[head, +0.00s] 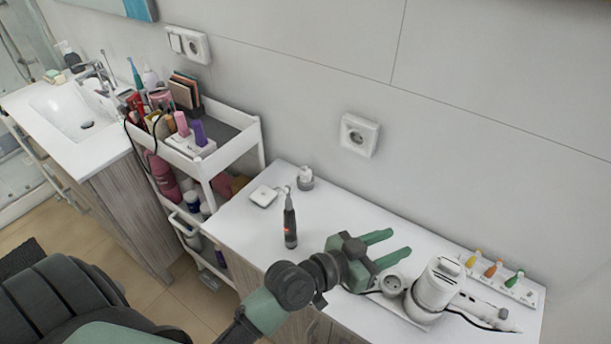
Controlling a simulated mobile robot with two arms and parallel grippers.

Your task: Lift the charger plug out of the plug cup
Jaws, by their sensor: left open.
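A white charger plug (306,172) sits in a small grey plug cup (305,184) at the back left of the white counter, near the wall. A white square pad (263,196) lies just left of it. My left gripper (400,243) is open and empty over the front middle of the counter, its green fingers pointing right. It is well to the right of the cup and apart from it. The lower part of the plug is hidden inside the cup. My right gripper is not in view.
A dark upright device (290,226) with a red light stands between the cup and my left gripper. A round grey holder (391,284) and a white appliance (438,284) stand to the right. The cart (240,147) is at left; a wall socket (359,135) is behind.

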